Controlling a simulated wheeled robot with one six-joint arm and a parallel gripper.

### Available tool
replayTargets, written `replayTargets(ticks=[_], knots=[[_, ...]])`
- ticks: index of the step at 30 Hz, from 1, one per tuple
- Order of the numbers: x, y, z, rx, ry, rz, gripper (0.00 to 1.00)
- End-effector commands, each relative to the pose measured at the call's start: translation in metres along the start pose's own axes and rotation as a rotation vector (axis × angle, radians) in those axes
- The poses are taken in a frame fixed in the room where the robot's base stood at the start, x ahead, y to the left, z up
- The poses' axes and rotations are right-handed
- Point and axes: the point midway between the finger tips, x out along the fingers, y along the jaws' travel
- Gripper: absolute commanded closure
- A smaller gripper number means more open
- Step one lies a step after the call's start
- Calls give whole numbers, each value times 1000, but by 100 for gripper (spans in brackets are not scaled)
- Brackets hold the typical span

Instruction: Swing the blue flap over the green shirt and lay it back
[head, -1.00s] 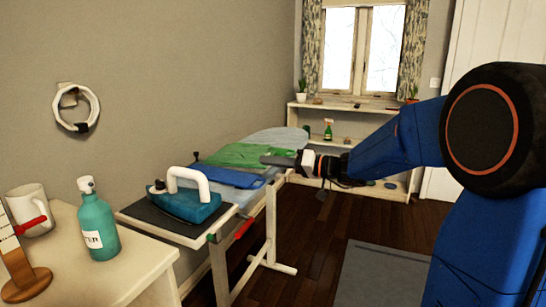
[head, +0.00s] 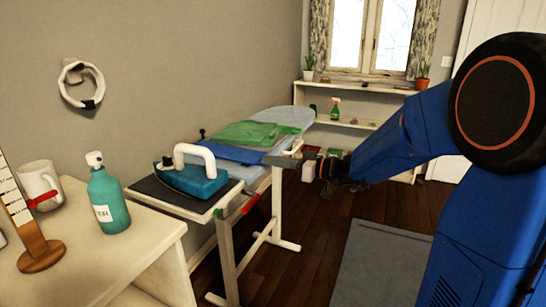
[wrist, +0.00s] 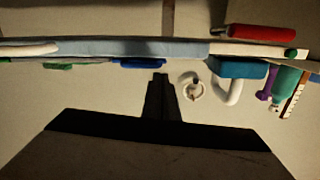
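The green shirt (head: 247,132) lies folded on the ironing board (head: 290,115). The blue flap (head: 240,153) lies flat on the near side of the green shirt, towards the iron. My gripper (head: 285,158) is beside the board's right edge, next to the blue flap, and holds nothing that I can see. In the wrist view, the fingers (wrist: 160,78) look together, with a gap to the board edge. The blue cloth (wrist: 138,63) and green cloth (wrist: 60,66) show there as thin strips along that edge; their upper faces are hidden.
A blue iron (head: 195,181) with a white handle stands on the dark pad at the board's near end. A teal bottle (head: 108,195) and white mug (head: 40,184) stand on the side table (head: 100,240). A shelf (head: 345,88) is behind.

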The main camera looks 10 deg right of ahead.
Motion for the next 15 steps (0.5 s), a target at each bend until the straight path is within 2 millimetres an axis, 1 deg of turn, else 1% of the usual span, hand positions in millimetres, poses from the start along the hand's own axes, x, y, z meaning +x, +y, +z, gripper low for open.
replayTargets(ticks=[6,15], knots=[[0,0,5,1,0,0,100],[0,1,6,2,-1,0,100]])
